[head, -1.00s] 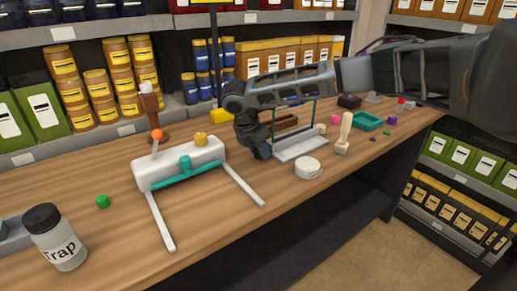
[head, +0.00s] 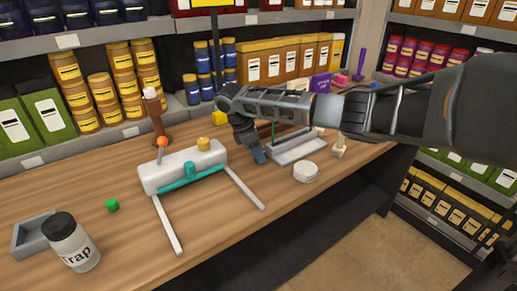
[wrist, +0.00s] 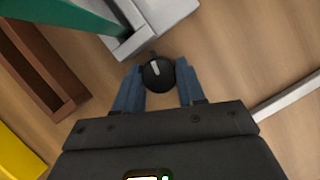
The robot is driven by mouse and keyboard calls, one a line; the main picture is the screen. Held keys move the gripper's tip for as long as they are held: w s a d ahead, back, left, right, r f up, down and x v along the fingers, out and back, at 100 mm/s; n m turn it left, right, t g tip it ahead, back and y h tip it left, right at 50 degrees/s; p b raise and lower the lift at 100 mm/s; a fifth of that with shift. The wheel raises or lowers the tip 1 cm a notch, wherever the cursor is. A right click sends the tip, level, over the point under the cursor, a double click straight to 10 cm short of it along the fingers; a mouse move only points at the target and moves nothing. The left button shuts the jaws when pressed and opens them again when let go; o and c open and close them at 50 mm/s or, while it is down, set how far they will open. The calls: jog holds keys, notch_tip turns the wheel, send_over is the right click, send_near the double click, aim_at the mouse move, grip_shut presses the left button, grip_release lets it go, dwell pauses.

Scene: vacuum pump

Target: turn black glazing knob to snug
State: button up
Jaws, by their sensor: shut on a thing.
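The black glazing knob (wrist: 158,76) is round and dark, with a pale pointer line on its face aimed up and slightly left in the wrist view. My gripper (wrist: 159,80) has its blue fingers on either side of the knob and is shut on it. In the head view my gripper (head: 259,157) points down at the near left end of the pale glazing stand (head: 300,149), and the knob is hidden there. In the wrist view the end of the stand's grey-white base (wrist: 140,38) lies just beyond the knob, below a green upright part (wrist: 70,18).
A white pump body (head: 180,168) with a teal bar and two long legs stands to the left. A white round lid (head: 306,172) lies to the right of the gripper. A brown open tray (wrist: 35,65) and a yellow block (wrist: 18,155) lie left in the wrist view.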

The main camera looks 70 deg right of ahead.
jog(key=shift+m, duration=0.6)
jog(key=shift+y, duration=0.3)
jog(key=o, duration=1.1)
jog(key=shift+c, duration=0.2)
jog(key=shift+d, duration=0.1)
